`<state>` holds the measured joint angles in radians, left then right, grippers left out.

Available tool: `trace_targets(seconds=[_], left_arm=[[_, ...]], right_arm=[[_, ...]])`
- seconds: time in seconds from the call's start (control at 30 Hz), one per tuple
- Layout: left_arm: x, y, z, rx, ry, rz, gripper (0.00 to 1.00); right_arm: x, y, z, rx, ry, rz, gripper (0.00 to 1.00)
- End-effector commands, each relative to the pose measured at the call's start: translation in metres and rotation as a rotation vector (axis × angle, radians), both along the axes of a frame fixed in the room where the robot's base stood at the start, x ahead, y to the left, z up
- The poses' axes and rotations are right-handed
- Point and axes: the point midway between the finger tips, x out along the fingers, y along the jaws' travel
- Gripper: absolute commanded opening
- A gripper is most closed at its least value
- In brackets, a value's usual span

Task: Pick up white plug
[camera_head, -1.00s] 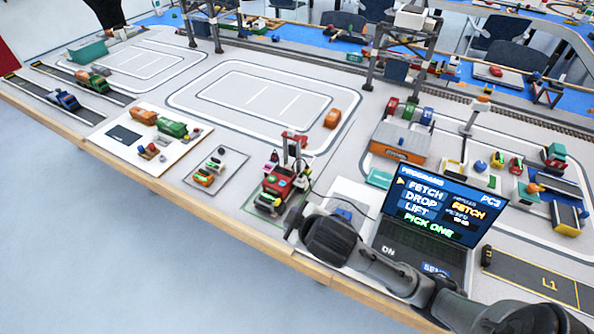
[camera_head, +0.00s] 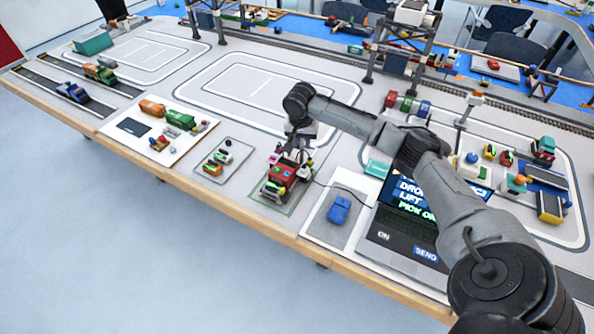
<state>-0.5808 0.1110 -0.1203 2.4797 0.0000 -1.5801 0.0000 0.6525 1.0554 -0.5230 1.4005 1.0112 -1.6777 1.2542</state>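My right arm reaches in from the lower right across the laptop. My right gripper (camera_head: 299,150) points down at the red toy truck (camera_head: 281,176). It is small and dark here, and I cannot tell whether its fingers are open or shut. A small pale piece (camera_head: 304,172) beside the truck, at the end of a thin dark cable, may be the white plug. The gripper partly covers that area, and I cannot tell if it touches the piece. My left gripper is not in view.
The laptop (camera_head: 411,243) stands right of the truck, its screen partly hidden by my arm. A blue mouse (camera_head: 339,209) lies on a grey pad. A mat with small toys (camera_head: 222,160) lies left of the truck. Crane towers (camera_head: 403,50) stand behind.

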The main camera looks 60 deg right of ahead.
Motion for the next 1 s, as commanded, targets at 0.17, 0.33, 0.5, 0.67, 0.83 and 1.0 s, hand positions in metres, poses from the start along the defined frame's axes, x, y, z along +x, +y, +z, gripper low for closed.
trace_targets(seconds=[0.17,0.33,0.5,0.67,0.83,1.0], left_arm=[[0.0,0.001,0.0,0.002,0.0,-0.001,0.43],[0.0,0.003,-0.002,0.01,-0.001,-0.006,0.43],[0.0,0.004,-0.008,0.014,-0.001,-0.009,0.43],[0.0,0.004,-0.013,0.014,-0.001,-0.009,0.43],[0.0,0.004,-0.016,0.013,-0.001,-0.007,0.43],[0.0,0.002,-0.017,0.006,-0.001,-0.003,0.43]], right_arm=[[-0.001,0.002,0.0,0.01,-0.019,-0.215,0.26],[-0.001,0.001,-0.006,0.011,-0.028,-0.304,0.26],[-0.001,-0.002,-0.032,0.009,-0.03,-0.318,0.26],[-0.001,-0.005,-0.059,0.009,-0.031,-0.318,0.26],[0.0,-0.007,-0.078,0.009,-0.031,-0.316,0.26],[0.0,-0.008,-0.085,0.01,-0.032,-0.314,0.26]])
